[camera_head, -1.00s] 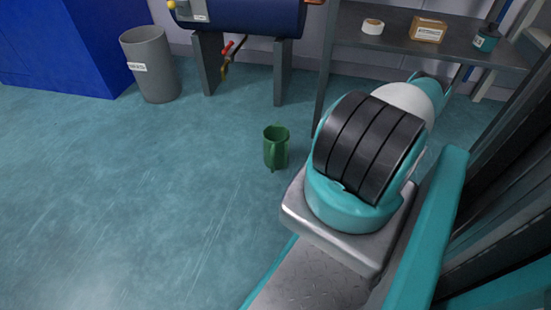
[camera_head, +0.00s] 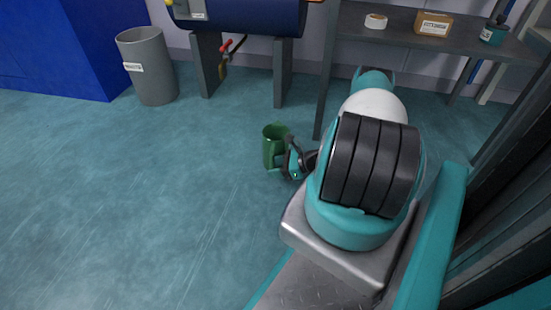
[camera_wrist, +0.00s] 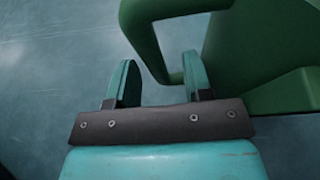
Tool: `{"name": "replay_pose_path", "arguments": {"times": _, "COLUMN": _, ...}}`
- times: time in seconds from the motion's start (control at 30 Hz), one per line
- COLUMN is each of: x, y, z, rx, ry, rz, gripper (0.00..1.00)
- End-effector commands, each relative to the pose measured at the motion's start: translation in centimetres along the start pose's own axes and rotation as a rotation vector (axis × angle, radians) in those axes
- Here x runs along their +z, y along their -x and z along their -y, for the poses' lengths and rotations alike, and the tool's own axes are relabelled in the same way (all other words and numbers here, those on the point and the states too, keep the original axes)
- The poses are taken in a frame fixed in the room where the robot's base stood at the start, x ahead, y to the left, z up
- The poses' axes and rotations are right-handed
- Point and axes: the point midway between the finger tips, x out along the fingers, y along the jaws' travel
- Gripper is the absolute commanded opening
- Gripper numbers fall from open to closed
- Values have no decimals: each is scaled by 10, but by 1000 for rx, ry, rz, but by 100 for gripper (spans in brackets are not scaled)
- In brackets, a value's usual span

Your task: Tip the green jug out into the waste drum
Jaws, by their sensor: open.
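The green jug (camera_head: 273,148) stands upright on the floor in the head view, left of my arm. My gripper (camera_head: 291,163) is low beside the jug's right side, partly overlapping it. In the wrist view the jug (camera_wrist: 285,60) fills the right side, and its handle (camera_wrist: 146,42) loops toward my gripper (camera_wrist: 160,80). The two fingers are apart, with the handle's lower bend just ahead of and between their tips. Whether they touch it I cannot tell. The waste drum (camera_head: 152,75), a grey bin with a white label, stands at the back left.
A blue cabinet (camera_head: 60,50) is left of the drum. A dark blue tank (camera_head: 250,18) on grey legs, with a red-handled valve (camera_head: 227,46), stands behind the jug. A shelf table (camera_head: 390,38) holds tape, a box and a small bottle. The floor between jug and drum is clear.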

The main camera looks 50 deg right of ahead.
Motion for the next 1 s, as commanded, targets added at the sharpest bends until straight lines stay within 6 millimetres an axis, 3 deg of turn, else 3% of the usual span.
{"name": "replay_pose_path", "arguments": {"times": 0.27, "x": 1, "y": -4, "z": 0, "rx": -1, "ry": 0, "rz": 0, "gripper": 47}}
{"name": "replay_pose_path", "arguments": {"times": 0.47, "x": 1, "y": -4, "z": 0, "rx": -1, "ry": 0, "rz": 0, "gripper": 3}}
{"name": "replay_pose_path", "arguments": {"times": 0.5, "x": 1, "y": -4, "z": 0, "rx": -1, "ry": 0, "rz": 0, "gripper": 0}}
{"name": "replay_pose_path", "arguments": {"times": 1.0, "x": 0, "y": -4, "z": 0, "rx": -1, "ry": -3, "rz": -1, "gripper": 0}}
